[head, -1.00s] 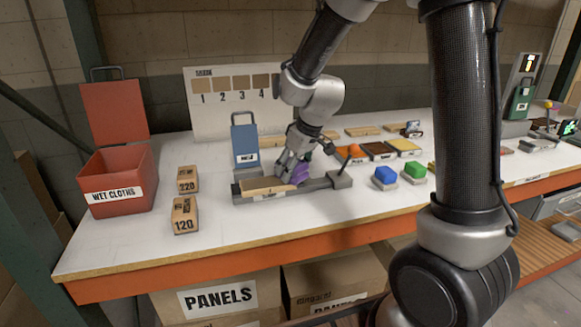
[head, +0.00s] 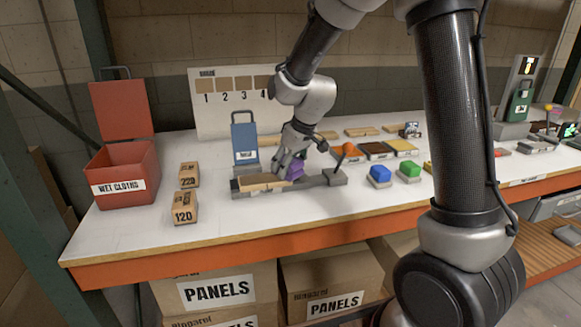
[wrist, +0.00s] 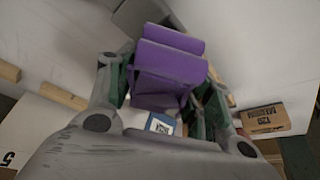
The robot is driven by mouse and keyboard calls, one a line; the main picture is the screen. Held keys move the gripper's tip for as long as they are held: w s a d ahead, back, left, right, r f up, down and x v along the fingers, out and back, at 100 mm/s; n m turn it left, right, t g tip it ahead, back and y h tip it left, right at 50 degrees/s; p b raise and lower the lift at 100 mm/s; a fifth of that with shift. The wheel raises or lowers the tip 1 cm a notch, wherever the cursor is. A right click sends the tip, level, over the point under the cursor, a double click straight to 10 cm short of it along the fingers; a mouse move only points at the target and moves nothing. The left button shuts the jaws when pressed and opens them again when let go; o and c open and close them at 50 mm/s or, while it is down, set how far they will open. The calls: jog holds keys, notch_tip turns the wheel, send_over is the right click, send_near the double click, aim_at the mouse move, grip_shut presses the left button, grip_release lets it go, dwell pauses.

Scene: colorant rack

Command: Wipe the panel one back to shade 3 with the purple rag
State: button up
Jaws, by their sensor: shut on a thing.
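My gripper (head: 291,160) is shut on the purple rag (head: 296,170), which fills the space between the fingers in the wrist view (wrist: 168,68). The rag is at the right end of a tan wooden panel (head: 262,182) lying in a grey holder (head: 312,181) on the bench. Whether the rag touches the panel is hard to tell. The shade board (head: 232,105) stands at the back with tan swatches numbered 1 to 4; its right part is hidden behind my arm.
A red open bin (head: 125,185) labelled WET CLOTHS stands left. Sanding blocks marked 220 (head: 189,175) and 120 (head: 186,208) lie beside it. A blue container (head: 245,141) stands behind the holder. The front bench strip is clear.

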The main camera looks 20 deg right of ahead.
jog(key=r, duration=0.2)
jog(key=shift+s+r, duration=0.2)
jog(key=shift+r, duration=0.15)
jog(key=shift+w+r, duration=0.15)
jog(key=shift+r, duration=2.5)
